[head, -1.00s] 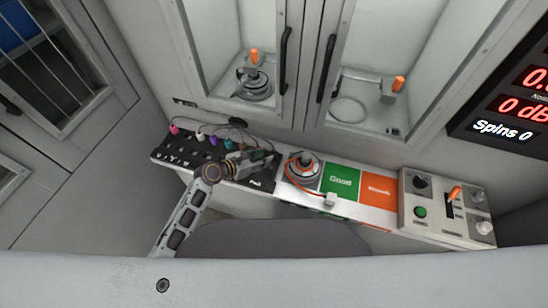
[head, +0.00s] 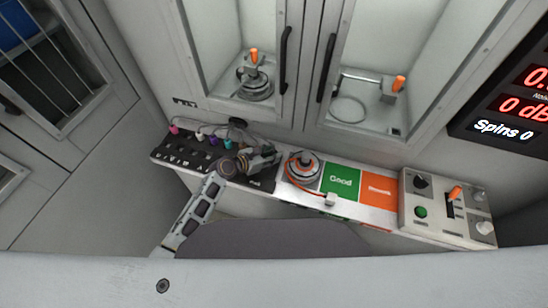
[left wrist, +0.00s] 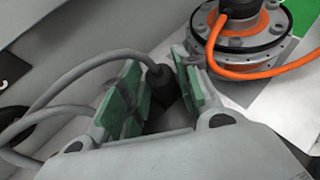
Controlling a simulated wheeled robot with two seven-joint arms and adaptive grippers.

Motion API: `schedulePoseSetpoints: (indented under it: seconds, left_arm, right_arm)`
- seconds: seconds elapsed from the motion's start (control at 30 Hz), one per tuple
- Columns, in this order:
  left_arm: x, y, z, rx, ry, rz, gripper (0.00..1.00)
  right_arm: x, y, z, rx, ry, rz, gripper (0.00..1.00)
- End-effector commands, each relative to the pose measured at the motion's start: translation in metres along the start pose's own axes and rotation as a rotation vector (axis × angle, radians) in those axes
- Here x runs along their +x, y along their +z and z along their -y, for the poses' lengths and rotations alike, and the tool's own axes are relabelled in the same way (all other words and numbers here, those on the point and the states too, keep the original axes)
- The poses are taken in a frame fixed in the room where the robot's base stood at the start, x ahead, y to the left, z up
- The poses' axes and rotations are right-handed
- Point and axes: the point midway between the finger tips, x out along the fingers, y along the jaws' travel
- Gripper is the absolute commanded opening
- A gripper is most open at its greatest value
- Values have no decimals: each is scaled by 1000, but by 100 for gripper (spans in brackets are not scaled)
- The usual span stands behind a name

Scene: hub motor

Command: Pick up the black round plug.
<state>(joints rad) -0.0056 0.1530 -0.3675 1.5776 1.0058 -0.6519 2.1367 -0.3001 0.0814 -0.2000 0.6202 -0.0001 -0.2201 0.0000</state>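The black round plug (left wrist: 160,82) with its grey cable shows in the left wrist view, between the green-padded fingers of my left gripper (left wrist: 160,98). The fingers stand apart on either side of it, and I see no firm grip on it. The plug's lower part is partly hidden between the fingers. In the head view my left gripper (head: 275,155) is over the right end of the black panel and hides the plug. My right gripper is not in view.
The hub motor (head: 302,168) with its orange cable stands just right of my left gripper. Several coloured plugs line the black panel (head: 170,155). Green (head: 340,180) and orange (head: 378,190) pads and a control box (head: 440,210) lie further right. Cabinet doors rise behind.

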Motion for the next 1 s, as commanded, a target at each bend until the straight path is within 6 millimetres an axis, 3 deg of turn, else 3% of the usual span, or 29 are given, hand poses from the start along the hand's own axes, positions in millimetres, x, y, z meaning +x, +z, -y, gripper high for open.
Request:
schedulePoseSetpoints:
  seconds: [0.37, 0.63, 1.0]
  left_arm:
    - [0, 0, 0, 0, 0, 0, 32]
    - [0, 0, 0, 0, 0, 0, 2]
    - [-2, 5, 0, 0, 0, 2, 2]
  right_arm:
    - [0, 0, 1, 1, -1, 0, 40]
    - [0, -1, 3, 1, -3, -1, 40]
    - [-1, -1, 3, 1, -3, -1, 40]
